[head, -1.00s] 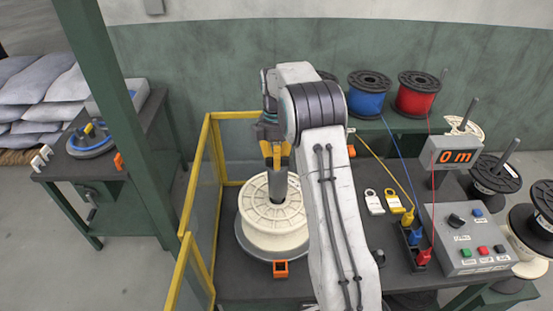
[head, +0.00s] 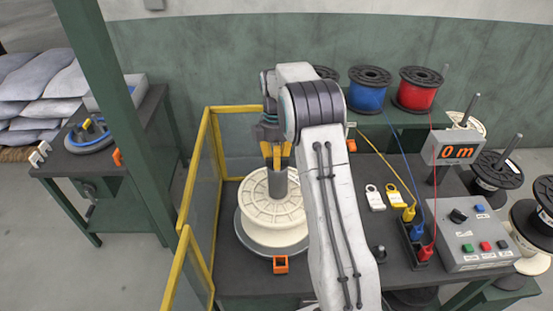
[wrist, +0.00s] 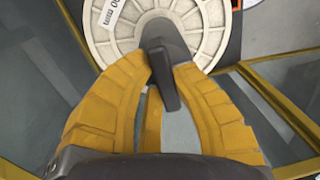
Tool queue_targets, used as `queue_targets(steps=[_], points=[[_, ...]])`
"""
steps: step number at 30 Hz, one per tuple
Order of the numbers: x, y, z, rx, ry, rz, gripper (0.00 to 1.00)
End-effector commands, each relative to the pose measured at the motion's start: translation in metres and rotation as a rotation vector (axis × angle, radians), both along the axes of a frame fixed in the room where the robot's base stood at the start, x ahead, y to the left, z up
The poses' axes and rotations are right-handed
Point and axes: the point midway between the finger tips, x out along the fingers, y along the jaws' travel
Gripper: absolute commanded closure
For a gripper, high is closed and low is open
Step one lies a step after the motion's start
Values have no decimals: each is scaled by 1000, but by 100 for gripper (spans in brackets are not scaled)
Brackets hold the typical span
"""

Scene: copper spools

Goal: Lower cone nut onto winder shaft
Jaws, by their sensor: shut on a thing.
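The cone nut (head: 278,184) is a dark grey piece with a round body, standing over the hub of the cream spool (head: 260,208). My gripper (head: 275,160) has its yellow fingers shut on the nut from above. In the wrist view, the fingers (wrist: 162,75) close on the nut (wrist: 168,45), which covers the hub of the spool. The spool lies flat on the winder's grey round plate (head: 247,240). The winder shaft is hidden by the nut and spool. I cannot tell whether the nut touches the spool.
A yellow-framed guard (head: 190,165) stands close on the left. An orange block (head: 281,265) sits at the plate's front edge. To the right are a control box (head: 470,236), coloured plugs (head: 416,235) and tags (head: 375,198). Blue and red spools (head: 369,91) stand behind.

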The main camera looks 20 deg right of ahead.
Motion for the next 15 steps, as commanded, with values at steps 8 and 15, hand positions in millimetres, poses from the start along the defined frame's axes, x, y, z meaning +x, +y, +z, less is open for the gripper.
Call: queue_targets(steps=[8,15], points=[[0,0,1,0,-1,0,62],[0,0,1,0,0,0,54]])
